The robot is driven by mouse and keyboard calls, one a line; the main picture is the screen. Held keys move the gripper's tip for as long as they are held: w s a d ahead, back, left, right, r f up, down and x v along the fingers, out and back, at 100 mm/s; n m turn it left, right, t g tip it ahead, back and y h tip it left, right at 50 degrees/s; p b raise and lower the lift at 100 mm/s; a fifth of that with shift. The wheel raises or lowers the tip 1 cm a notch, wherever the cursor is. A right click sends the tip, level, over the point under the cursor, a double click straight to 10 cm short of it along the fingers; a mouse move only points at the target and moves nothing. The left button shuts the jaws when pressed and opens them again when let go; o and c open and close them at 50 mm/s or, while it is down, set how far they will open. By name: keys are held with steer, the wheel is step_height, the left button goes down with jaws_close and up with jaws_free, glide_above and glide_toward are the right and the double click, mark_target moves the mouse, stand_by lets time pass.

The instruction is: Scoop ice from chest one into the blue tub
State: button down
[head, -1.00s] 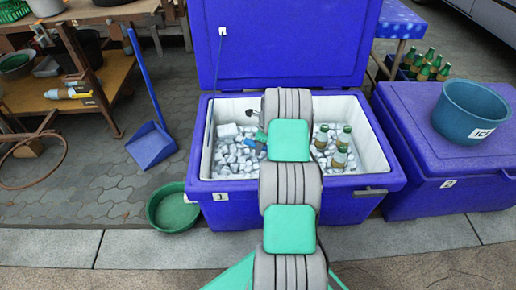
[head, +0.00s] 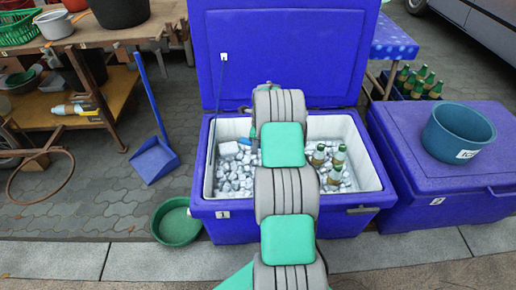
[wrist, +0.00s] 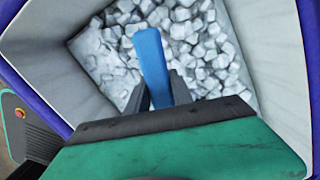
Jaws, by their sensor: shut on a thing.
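Chest one (head: 355,213) is a blue chest with its lid up, holding white ice cubes (head: 232,172) and several green bottles (head: 333,164). My gripper (wrist: 159,88) is inside the chest's opening, above the ice (wrist: 205,58) in the wrist view. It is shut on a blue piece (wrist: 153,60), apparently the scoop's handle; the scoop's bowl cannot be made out. My arm hides most of the gripper in the head view. The blue tub (head: 450,133), with a white label on its side, stands upright on the closed chest (head: 400,165) to the right.
A green basin (head: 174,224) sits on the ground at chest one's front left corner. A blue long-handled dustpan (head: 155,160) stands further left, beside a cluttered workbench (head: 120,85). A crate of green bottles (head: 420,82) stands behind the closed chest. The raised lid (head: 285,60) backs chest one.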

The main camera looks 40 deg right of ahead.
steer(key=r+p, duration=0.2)
steer(key=r, duration=0.1)
steer(key=r+p, duration=0.2)
steer(key=r, duration=0.2)
steer(key=w+r+p, duration=0.1)
steer(key=r+p, duration=0.1)
steer(key=r, duration=0.2)
steer(key=shift+a, duration=0.3)
stand_by(0.4)
